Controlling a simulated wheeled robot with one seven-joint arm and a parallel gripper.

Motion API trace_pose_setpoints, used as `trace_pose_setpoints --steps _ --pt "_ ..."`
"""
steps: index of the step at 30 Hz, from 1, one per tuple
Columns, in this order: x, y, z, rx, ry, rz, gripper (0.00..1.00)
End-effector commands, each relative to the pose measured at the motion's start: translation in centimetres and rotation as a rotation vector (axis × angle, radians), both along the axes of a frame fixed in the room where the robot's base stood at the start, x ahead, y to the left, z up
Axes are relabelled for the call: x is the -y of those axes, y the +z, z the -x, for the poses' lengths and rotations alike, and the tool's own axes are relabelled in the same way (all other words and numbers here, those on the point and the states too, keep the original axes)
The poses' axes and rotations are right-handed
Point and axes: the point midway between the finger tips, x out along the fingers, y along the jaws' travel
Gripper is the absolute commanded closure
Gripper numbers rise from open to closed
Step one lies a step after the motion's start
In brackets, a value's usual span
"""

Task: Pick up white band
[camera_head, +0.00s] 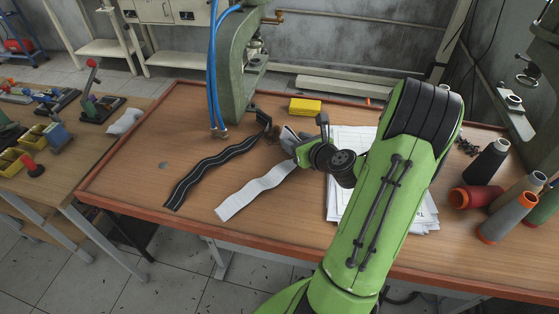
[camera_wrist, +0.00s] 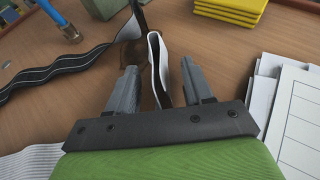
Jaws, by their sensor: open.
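The white band (camera_head: 256,191) lies on the wooden table, running from the front left up toward my gripper. In the wrist view its flat part shows at the lower left (camera_wrist: 35,160). A raised white loop with a dark edge (camera_wrist: 155,50), apparently the band's folded end, stands between my fingers. My gripper (camera_wrist: 158,66) is open, with one grey finger on each side of this loop. Contact with either finger cannot be made out. In the head view my gripper (camera_head: 290,136) is small and partly hidden by my wrist.
A black band with white lines (camera_head: 215,170) lies left of the white band. A green press (camera_head: 238,70) with blue hoses stands behind. A yellow stack (camera_head: 305,106), white papers (camera_head: 350,142) and several thread spools (camera_head: 476,198) are on the table. The front left tabletop is clear.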

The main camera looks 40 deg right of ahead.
Motion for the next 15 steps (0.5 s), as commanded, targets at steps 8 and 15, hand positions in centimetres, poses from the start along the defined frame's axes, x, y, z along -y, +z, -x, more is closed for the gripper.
trace_pose_setpoints --steps 8,15 --pt "0.18 -0.36 -1.12 0.001 -0.001 0.001 0.49" --pt "0.16 -0.36 -1.08 0.001 -0.001 0.001 0.81"
